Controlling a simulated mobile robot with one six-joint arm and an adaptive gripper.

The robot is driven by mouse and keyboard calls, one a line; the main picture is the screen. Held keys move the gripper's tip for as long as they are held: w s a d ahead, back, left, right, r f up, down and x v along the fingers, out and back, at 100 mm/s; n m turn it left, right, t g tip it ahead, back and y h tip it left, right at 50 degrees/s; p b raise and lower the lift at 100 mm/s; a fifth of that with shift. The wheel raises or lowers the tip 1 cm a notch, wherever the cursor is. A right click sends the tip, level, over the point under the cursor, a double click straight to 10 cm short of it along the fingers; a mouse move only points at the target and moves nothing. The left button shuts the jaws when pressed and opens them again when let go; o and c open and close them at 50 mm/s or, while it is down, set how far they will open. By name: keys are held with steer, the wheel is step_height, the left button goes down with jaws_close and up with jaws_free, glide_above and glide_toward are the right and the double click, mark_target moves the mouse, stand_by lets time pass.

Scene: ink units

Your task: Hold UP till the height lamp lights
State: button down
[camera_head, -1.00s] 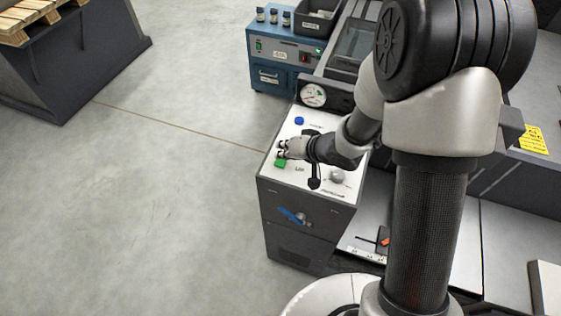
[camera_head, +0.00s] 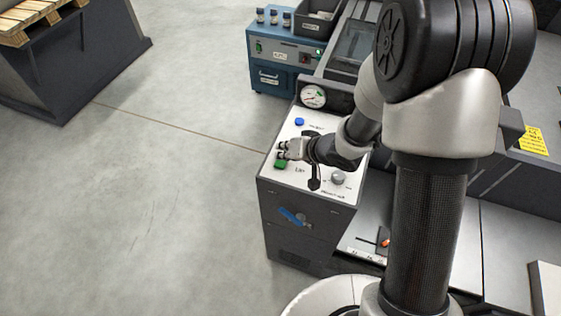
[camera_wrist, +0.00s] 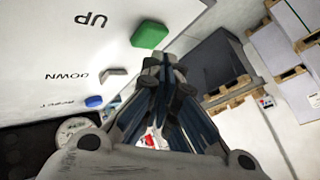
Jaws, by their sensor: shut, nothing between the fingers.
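The white control panel (camera_head: 319,134) tops a dark grey cabinet. Its green button (camera_head: 281,164) is at the front left; in the wrist view it (camera_wrist: 149,35) stands near the printed word UP. A grey button (camera_wrist: 115,73) sits by the word DOWN. My gripper (camera_head: 282,149) is shut and empty over the panel's left edge. In the wrist view its fingertips (camera_wrist: 163,63) appear just beside the green button; I cannot tell whether they touch it. I cannot make out which part is the height lamp.
The panel also has a blue button (camera_head: 299,122), a grey knob (camera_head: 338,178) and a dial gauge (camera_head: 313,96). A blue handle (camera_head: 294,216) is on the cabinet's front. A blue unit (camera_head: 281,50) stands behind. Open floor (camera_head: 150,210) lies left.

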steer(key=shift+f, duration=0.1)
steer(key=shift+f, duration=0.3)
steer(key=shift+f, duration=0.5)
stand_by(1.7)
steer(key=shift+r, duration=0.2)
stand_by(3.0)
steer(key=shift+r+p, duration=0.75)
steer(key=shift+p, duration=0.15)
step_height(320, 180, up, 5)
steer(key=p, duration=0.5)
